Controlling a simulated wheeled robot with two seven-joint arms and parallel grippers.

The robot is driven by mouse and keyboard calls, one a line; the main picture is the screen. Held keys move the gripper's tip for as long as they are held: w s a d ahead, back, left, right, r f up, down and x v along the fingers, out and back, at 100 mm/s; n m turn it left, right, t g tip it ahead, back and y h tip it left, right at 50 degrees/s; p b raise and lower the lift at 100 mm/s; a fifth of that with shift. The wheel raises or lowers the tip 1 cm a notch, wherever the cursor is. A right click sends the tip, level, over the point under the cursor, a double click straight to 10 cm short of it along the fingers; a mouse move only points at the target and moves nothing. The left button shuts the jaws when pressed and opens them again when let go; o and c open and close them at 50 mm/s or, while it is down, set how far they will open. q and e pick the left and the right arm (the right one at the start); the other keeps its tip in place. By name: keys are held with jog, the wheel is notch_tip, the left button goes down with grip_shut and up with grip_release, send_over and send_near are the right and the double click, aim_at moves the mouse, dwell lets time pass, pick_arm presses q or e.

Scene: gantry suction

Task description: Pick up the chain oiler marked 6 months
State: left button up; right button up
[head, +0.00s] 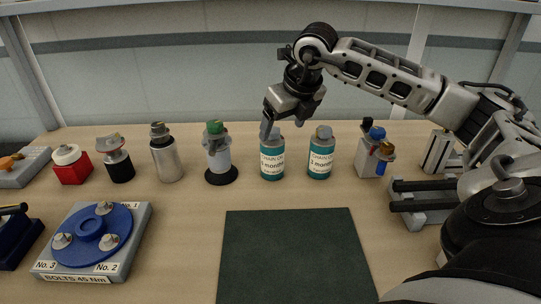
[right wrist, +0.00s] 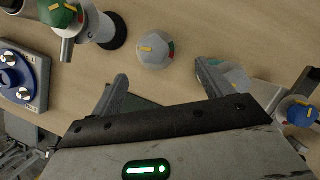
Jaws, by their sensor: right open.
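Two teal chain oil bottles with grey tops stand upright side by side on the bench: a left bottle (head: 272,163) and a right bottle (head: 321,158). Both labels end in "months", but I cannot read the numbers surely. My right gripper (head: 283,124) is open and empty, pointing down just above and behind the left bottle. In the right wrist view the left bottle's round top (right wrist: 153,48) lies just beyond the gap between the open fingers (right wrist: 164,88). The right bottle's top (right wrist: 224,77) is partly hidden by the right finger. My left gripper is not in view.
A grey block with coloured knobs (head: 373,155) stands to the right. A blue round fixture (head: 92,236) sits front left. The dark mat (head: 295,255) is clear.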

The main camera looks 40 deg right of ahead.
aim_at(275, 138)
jog(key=x, duration=0.4)
jog(key=p+x, duration=0.1)
jog(key=x, duration=0.3)
jog(key=shift+w+a+f, duration=0.15)
jog(key=shift+w+f, duration=0.05)
jog(key=shift+w, duration=0.15)
jog(key=c, duration=1.2)
jog(key=shift+r, duration=0.1)
jog(key=shift+c, duration=0.7)
jog(key=shift+r, duration=0.1)
